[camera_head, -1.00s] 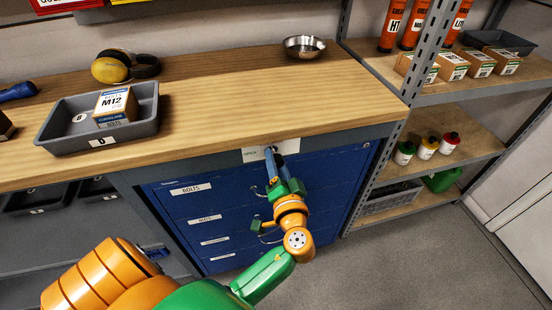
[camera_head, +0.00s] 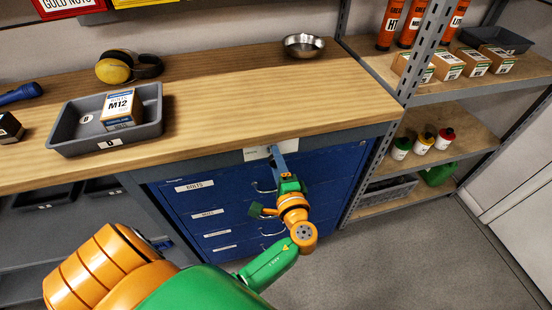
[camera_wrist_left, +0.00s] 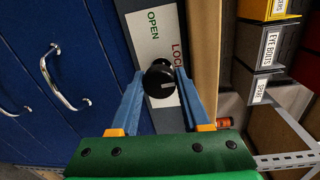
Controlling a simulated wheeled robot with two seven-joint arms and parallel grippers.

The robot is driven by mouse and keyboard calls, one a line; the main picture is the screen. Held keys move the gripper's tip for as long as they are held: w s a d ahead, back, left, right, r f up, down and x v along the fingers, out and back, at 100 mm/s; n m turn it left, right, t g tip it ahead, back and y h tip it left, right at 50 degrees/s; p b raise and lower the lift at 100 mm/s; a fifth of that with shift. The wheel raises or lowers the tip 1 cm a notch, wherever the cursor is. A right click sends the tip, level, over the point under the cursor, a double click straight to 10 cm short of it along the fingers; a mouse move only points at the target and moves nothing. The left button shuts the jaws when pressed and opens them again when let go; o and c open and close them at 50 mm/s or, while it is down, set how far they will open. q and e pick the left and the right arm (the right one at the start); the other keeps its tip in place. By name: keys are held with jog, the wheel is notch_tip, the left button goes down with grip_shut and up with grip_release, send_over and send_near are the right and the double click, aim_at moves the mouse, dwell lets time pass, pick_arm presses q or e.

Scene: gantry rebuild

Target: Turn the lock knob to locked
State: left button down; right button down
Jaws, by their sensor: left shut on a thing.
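The lock knob (camera_wrist_left: 159,80) is black and round with a short pale mark on its face, in the left wrist view. It sits on a light plate (camera_wrist_left: 158,43) lettered OPEN on the left and LOCK, partly covered, on the right. The plate also shows under the bench edge in the head view (camera_head: 257,155). My left gripper (camera_wrist_left: 157,78) is shut on the knob, one blue finger on each side; in the head view it reaches up to the plate (camera_head: 275,154). The mark lies roughly sideways, tilted; its exact setting is hard to tell. My right gripper is not in view.
A blue drawer cabinet (camera_head: 235,188) with wire handles stands below the wooden bench (camera_head: 230,110). A grey tray (camera_head: 70,135) with a box, earmuffs (camera_head: 130,66) and a metal bowl (camera_head: 304,45) are on the bench. A shelf post (camera_head: 410,100) stands close on the right.

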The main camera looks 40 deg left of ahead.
pick_arm(q)
jog(key=shift+s+f+m, duration=0.1)
jog(key=shift+f+m, duration=0.15)
jog(key=shift+m, duration=0.05)
dwell(0.4)
jog(key=shift+c, duration=2)
grip_release()
jog(key=shift+r, duration=0.1)
jog(key=v, duration=0.7)
jog(key=shift+p, duration=0.4)
jog(key=shift+d, duration=0.1)
